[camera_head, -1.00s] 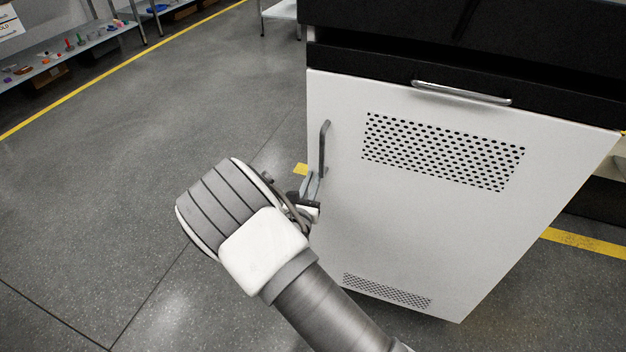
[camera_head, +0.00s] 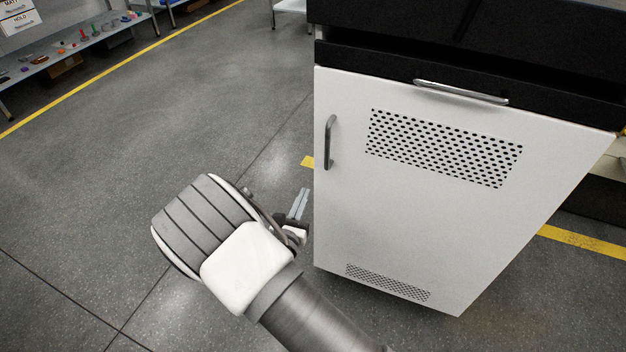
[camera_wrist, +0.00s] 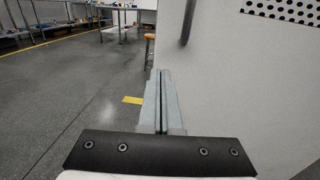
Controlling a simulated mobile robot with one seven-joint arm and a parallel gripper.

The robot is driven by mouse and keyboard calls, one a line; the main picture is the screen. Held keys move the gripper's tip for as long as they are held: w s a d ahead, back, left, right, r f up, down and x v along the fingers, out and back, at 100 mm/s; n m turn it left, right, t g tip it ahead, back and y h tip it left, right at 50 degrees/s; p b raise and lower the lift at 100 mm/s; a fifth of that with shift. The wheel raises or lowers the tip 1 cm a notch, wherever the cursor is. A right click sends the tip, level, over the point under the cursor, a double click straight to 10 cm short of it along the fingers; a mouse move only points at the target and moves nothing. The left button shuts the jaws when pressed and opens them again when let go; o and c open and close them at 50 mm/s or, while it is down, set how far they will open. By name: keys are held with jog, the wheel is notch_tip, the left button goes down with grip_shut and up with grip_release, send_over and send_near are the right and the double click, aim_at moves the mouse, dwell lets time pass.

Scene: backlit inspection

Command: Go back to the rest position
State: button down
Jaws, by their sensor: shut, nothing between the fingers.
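My gripper (camera_head: 300,204) is to the left of the white cabinet (camera_head: 420,225), near its left edge and lower than the vertical handle (camera_head: 330,142). In the wrist view my gripper (camera_wrist: 161,74) points forward with its two grey fingers together and nothing between them. The cabinet's white front (camera_wrist: 240,90) fills the right of that view, close beside the fingers. The lower end of the vertical handle (camera_wrist: 187,22) shows above and right of the fingertips. The fingers are apart from the handle. The white door looks closed.
A horizontal handle (camera_head: 460,91) is on the cabinet's black upper part. A low shelf (camera_head: 85,45) with small items stands at the far left behind a yellow floor line (camera_head: 130,63). The grey floor (camera_head: 150,130) left of the cabinet is clear.

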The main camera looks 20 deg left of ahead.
jog(key=shift+s+p, duration=0.3)
jog(key=shift+s, duration=1.95)
jog(key=w+d+r+m+g+h, duration=0.3)
jog(key=d+r+m+h, duration=0.25)
jog(key=d, duration=0.35)
jog(key=w+d+r+m+g+h, duration=0.25)
jog(key=d+r+m+h, duration=0.25)
jog(key=d+r+m, duration=0.3)
jog(key=s+d+r+m+g, duration=0.35)
jog(key=d+m+g, duration=0.2)
jog(key=d, duration=0.35)
jog(key=s+d+r+m+g, duration=0.35)
jog(key=s+d+m, duration=0.2)
jog(key=d, duration=0.45)
jog(key=s+d+r+m+t+y, duration=0.1)
jog(key=s+r+m+y, duration=0.3)
jog(key=s+m, duration=0.2)
jog(key=s+r+m+t+y, duration=0.1)
jog(key=s+r+m+y, duration=0.3)
jog(key=s+m+y, duration=0.15)
notch_tip(320, 180, up, 21)
jog(key=m+p, duration=0.1)
jog(key=p, duration=1.9)
jog(key=shift+s+h+p, duration=0.3)
jog(key=shift+p, duration=0.05)
jog(key=shift+f, duration=0.1)
